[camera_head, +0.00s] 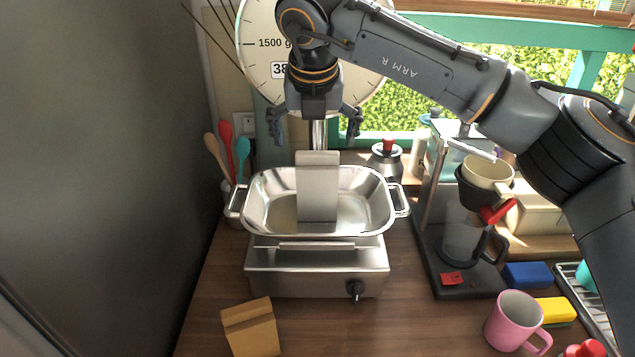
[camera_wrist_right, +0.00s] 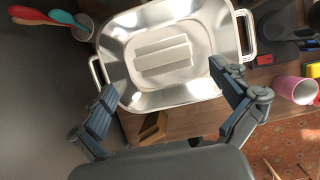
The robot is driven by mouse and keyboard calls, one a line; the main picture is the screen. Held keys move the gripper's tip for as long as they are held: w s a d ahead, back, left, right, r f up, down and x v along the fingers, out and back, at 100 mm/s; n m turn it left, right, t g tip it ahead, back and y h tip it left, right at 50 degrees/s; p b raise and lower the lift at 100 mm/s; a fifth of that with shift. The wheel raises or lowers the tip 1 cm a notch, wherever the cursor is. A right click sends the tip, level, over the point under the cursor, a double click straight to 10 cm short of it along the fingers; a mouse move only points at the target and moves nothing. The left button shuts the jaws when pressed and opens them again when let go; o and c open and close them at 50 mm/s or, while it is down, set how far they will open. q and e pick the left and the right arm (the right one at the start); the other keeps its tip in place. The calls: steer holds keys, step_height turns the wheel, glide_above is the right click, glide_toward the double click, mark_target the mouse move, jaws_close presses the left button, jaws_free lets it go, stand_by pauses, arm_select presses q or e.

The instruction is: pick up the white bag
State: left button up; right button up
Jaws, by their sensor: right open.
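The white bag (camera_head: 317,190) looks like a pale grey-white upright block standing in the metal pan (camera_head: 262,205) of the scale. In the right wrist view the bag (camera_wrist_right: 163,54) shows from above as a pale rectangle in the middle of the pan (camera_wrist_right: 150,100). My right gripper (camera_head: 316,125) is open and empty above the pan, with its fingers pointing down and apart from the bag. In the right wrist view its fingers (camera_wrist_right: 163,80) are spread on either side, nearer the picture's bottom than the bag. My left gripper is not in view.
A brown bag (camera_head: 251,328) stands in front of the scale (camera_head: 317,268). The scale's dial (camera_head: 262,45) is behind my right arm. A coffee maker (camera_head: 460,235), pink mug (camera_head: 512,322) and sponges (camera_head: 528,275) are at the right. Utensils (camera_head: 227,150) stand left of the pan.

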mark_target(318, 153)
steer(key=shift+w+f, duration=0.1)
steer(key=shift+f, duration=0.2)
steer(key=p+x, duration=0.2)
steer(key=x, duration=0.1)
steer(key=p+x, duration=0.1)
steer(key=shift+w+d+f, duration=0.1)
steer(key=shift+w+d, duration=0.2)
steer(key=shift+w, duration=0.05)
steer(key=shift+w+f, duration=0.15)
steer(key=shift+f, duration=0.3)
steer(key=shift+c, duration=0.2)
